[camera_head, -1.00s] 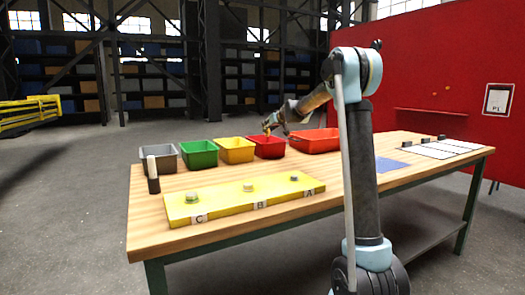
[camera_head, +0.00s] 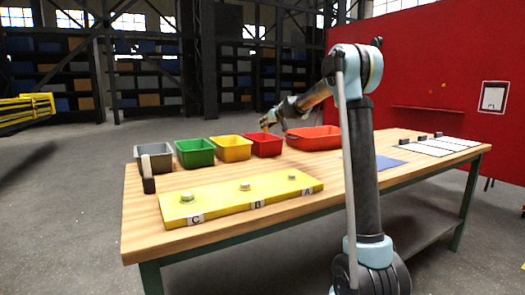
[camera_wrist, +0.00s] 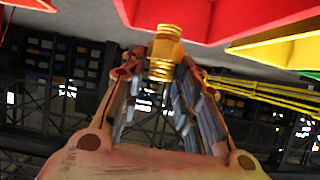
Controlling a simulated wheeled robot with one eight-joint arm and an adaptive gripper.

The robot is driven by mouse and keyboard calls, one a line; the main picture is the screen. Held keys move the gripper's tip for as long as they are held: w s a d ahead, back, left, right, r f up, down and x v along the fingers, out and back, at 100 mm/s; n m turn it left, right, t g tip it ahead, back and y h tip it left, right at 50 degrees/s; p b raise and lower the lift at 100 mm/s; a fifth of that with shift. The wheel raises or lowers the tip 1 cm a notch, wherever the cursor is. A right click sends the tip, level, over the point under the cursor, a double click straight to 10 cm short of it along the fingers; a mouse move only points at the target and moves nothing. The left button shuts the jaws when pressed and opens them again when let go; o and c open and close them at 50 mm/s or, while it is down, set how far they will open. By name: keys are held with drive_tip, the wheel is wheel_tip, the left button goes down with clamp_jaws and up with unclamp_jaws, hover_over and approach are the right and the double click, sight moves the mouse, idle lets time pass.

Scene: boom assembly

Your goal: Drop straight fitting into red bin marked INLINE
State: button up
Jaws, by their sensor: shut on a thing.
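My gripper (camera_wrist: 158,70) is shut on a brass straight fitting (camera_wrist: 165,48), which sticks out past the fingertips in the wrist view. In the head view my gripper (camera_head: 268,124) is small, at the rear of the red bin (camera_head: 264,146), and the fitting shows as a small yellowish spot there. The red bin stands between a yellow bin and a wider orange-red tray. Its wall also shows at the top of the wrist view (camera_wrist: 205,18). I cannot read any INLINE mark on it, and the bin's inside is mostly hidden.
A yellow bin (camera_head: 232,149), green bin (camera_head: 195,154) and grey bin (camera_head: 153,159) stand to the left, and an orange-red tray (camera_head: 314,139) to the right. A yellow board (camera_head: 222,203) with fittings at A, B and C lies in front. A dark bottle-like object (camera_head: 148,183) stands at the left.

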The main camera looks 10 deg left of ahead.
sight(267, 130)
drive_tip(key=shift+f, duration=1.9)
drive_tip(key=o, duration=1.2)
drive_tip(key=v, duration=1.2)
